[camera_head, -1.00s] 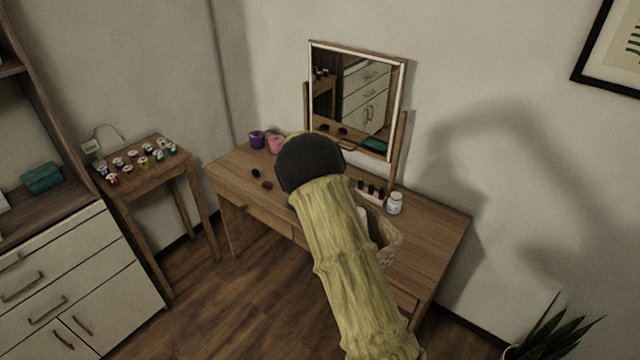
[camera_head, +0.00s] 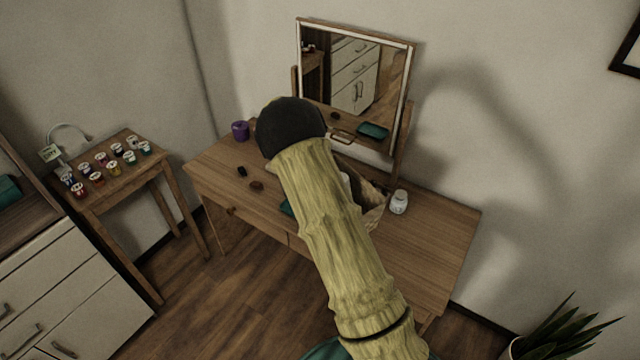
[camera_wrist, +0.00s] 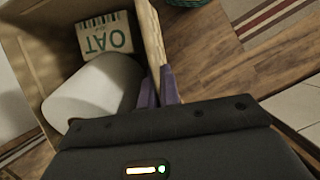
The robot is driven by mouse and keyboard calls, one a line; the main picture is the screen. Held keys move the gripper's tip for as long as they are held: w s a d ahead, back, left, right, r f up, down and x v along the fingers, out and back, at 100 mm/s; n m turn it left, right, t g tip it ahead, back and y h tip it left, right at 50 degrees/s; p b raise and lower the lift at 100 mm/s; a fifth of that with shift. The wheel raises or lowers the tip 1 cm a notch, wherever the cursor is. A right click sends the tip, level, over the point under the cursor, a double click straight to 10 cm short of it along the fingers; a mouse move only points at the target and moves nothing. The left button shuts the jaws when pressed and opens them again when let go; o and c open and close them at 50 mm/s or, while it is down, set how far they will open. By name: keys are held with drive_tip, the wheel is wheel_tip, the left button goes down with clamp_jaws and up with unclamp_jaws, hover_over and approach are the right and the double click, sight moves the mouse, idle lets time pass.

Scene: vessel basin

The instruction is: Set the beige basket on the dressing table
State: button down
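The beige basket (camera_head: 374,203) shows partly behind my arm in the head view, over the right half of the dressing table (camera_head: 440,235) in front of the mirror. In the wrist view the basket's wall (camera_wrist: 152,38) stands between my purple fingers, and my gripper (camera_wrist: 160,88) is shut on it. A box with green letters (camera_wrist: 105,38) and a smooth white item (camera_wrist: 95,92) are inside the basket. My arm hides the fingers and most of the basket in the head view. I cannot tell whether the basket's base touches the tabletop.
A white bottle (camera_head: 399,202) stands just right of the basket. The mirror (camera_head: 352,80) rises behind it. A purple cup (camera_head: 240,130) and small dark items (camera_head: 257,185) sit on the table's left. The tabletop's right end is clear. A side table (camera_head: 125,178) holds several small pots.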

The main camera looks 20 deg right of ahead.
drive_tip(key=shift+w, duration=0.1)
drive_tip(key=s+d+f, duration=0.1)
drive_tip(key=d+f, duration=0.1)
drive_tip(key=d, duration=0.2)
drive_tip(key=s+d+f+n, duration=0.1)
drive_tip(key=s+d+f, duration=0.1)
drive_tip(key=d, duration=0.2)
drive_tip(key=s+d+f+n, duration=0.1)
drive_tip(key=s+d+f, duration=0.1)
drive_tip(key=d, duration=0.3)
drive_tip(key=shift+s+d+f+h+b, duration=0.15)
drive_tip(key=shift+f+h+b, duration=0.15)
drive_tip(key=shift+f, duration=0.2)
drive_tip(key=s+d+f+n+t, duration=0.1)
drive_tip(key=s+d+f+n, duration=0.1)
drive_tip(key=s+d, duration=0.7)
drive_tip(key=d+f, duration=0.1)
drive_tip(key=d, duration=0.3)
drive_tip(key=shift+s+f+h, duration=0.15)
drive_tip(key=shift+s+h, duration=0.1)
drive_tip(key=shift+h, duration=0.15)
drive_tip(key=shift+f, duration=0.15)
drive_tip(key=shift+f+p, duration=0.55)
drive_tip(key=shift+f, duration=2.25)
